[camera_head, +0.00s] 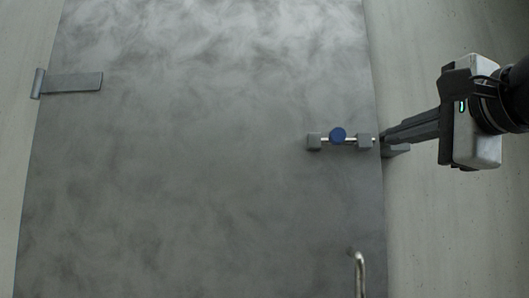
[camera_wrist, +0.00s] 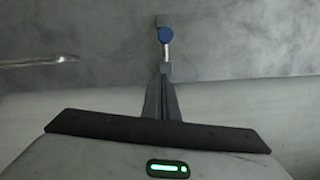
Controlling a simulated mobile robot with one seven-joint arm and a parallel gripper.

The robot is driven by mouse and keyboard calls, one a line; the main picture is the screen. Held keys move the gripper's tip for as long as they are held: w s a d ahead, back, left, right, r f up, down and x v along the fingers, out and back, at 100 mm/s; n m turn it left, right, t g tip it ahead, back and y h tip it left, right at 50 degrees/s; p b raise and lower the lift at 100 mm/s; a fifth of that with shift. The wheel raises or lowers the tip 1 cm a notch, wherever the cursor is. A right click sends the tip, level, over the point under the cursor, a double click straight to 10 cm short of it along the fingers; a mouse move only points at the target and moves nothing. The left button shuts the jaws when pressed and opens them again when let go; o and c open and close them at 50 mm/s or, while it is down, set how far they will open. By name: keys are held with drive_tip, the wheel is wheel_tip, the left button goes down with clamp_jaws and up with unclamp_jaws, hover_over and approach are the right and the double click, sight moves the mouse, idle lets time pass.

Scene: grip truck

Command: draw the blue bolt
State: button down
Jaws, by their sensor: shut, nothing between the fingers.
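The blue bolt is on a grey metal door. Its round blue knob (camera_head: 337,134) sits on a thin silver rod between two grey brackets (camera_head: 314,141). The knob also shows in the wrist view (camera_wrist: 166,34), near the top centre. A grey keeper block (camera_head: 397,150) is on the frame just right of the door edge, partly behind my fingers. My gripper (camera_head: 385,138) is shut and empty. Its fingertips point left at the rod's right end, beside the right bracket (camera_head: 364,140) and apart from the knob. I cannot tell whether the tips touch anything, or whether the rod sits in the keeper.
The door (camera_head: 190,190) fills most of the head view. A hinge (camera_head: 72,83) is at its upper left. A curved metal handle (camera_head: 360,272) stands out below the bolt and also shows in the wrist view (camera_wrist: 40,62). Pale wall (camera_head: 440,230) lies right of the door.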

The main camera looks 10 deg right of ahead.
drive_tip(key=shift+s+d+f, duration=0.1)
drive_tip(key=shift+s, duration=0.95)
drive_tip(key=shift+s+d+f, duration=0.1)
drive_tip(key=shift+s, duration=0.9)
